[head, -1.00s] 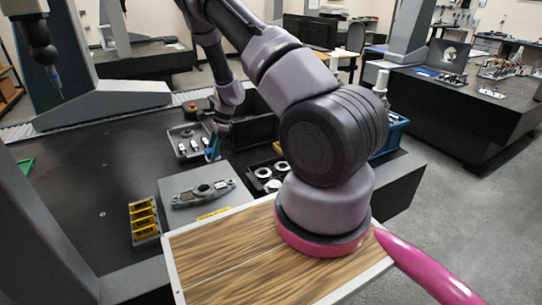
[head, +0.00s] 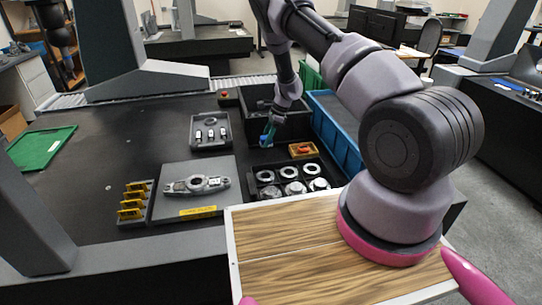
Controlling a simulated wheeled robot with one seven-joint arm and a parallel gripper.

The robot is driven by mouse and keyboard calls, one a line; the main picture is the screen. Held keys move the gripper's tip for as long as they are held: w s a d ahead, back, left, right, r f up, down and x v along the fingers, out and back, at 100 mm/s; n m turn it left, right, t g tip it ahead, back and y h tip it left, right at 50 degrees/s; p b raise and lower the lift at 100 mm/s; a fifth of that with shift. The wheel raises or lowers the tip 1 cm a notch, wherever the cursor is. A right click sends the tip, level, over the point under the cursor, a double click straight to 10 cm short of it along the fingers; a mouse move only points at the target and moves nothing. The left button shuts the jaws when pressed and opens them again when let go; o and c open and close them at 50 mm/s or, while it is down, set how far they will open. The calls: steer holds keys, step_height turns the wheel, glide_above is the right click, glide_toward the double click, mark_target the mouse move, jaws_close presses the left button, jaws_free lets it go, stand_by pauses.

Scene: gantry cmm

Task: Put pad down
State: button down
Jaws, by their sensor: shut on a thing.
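My gripper (head: 268,138) is at the far end of my arm, low over the black table. It is shut on a small blue-green thing, seemingly the pad (head: 266,134); the thing is small and partly hidden by the fingers. I cannot tell whether the held thing touches the table.
A black tray (head: 253,174) of metal rings, a grey plate (head: 160,204) bearing a metal bracket, a grey parts tray (head: 196,146) and a yellow-slotted rack (head: 133,215) stand nearby. A blue crate (head: 335,140) is to the right. Bare table lies left, by a green sheet (head: 40,147).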

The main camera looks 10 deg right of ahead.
mark_target(263, 159)
steer(key=shift+f, duration=3.6)
steer(key=shift+f, duration=0.15)
steer(key=shift+c, duration=1.7)
jaws_free()
